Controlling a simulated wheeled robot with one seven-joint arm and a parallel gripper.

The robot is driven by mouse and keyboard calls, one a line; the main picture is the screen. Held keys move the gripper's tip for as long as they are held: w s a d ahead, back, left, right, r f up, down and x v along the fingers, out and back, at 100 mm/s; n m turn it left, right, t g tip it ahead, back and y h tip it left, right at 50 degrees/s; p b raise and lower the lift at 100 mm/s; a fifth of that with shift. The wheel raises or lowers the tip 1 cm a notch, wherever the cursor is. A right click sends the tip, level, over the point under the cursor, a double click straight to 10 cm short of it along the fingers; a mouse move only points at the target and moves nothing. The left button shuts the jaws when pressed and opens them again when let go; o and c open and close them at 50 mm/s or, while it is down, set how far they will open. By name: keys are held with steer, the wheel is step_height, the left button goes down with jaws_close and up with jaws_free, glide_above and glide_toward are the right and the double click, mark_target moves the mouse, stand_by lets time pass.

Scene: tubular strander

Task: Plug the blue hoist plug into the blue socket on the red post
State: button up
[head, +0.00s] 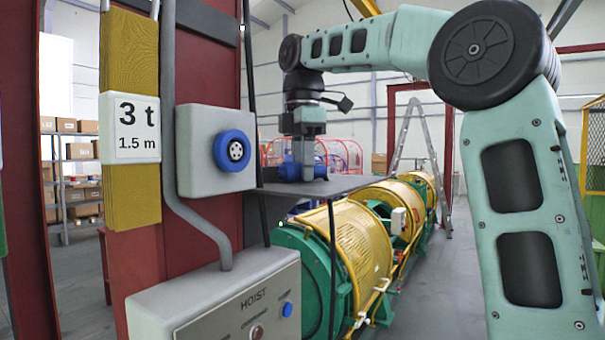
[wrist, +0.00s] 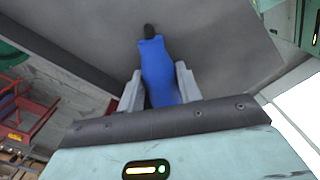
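The blue hoist plug (head: 289,168) lies on a dark grey shelf (head: 340,186) in the head view, partly hidden by my gripper (head: 306,176). In the wrist view the plug (wrist: 158,70) is a tapered blue body with a black end pointing away. My gripper (wrist: 159,82) points down, with one finger on each side of the plug. A thin dark gap shows beside the left finger, so the fingers look open around it. The blue socket (head: 233,150), a round ring with a pale holed face, sits on a grey box on the red post (head: 215,60).
A grey HOIST control box (head: 225,300) juts out below the socket. A grey conduit (head: 168,130) and a yellow 3 t sling (head: 130,60) are left of it. Thin dark rods stand near the shelf. The yellow and green strander (head: 350,245) lies behind and below it.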

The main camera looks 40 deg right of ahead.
steer(key=c, duration=0.3)
steer(key=shift+r, duration=0.1)
step_height(320, 180, up, 9)
steer(key=shift+r+p, duration=0.1)
steer(key=shift+p, duration=1.05)
steer(key=shift+r+p, duration=0.3)
steer(key=shift+p, duration=0.05)
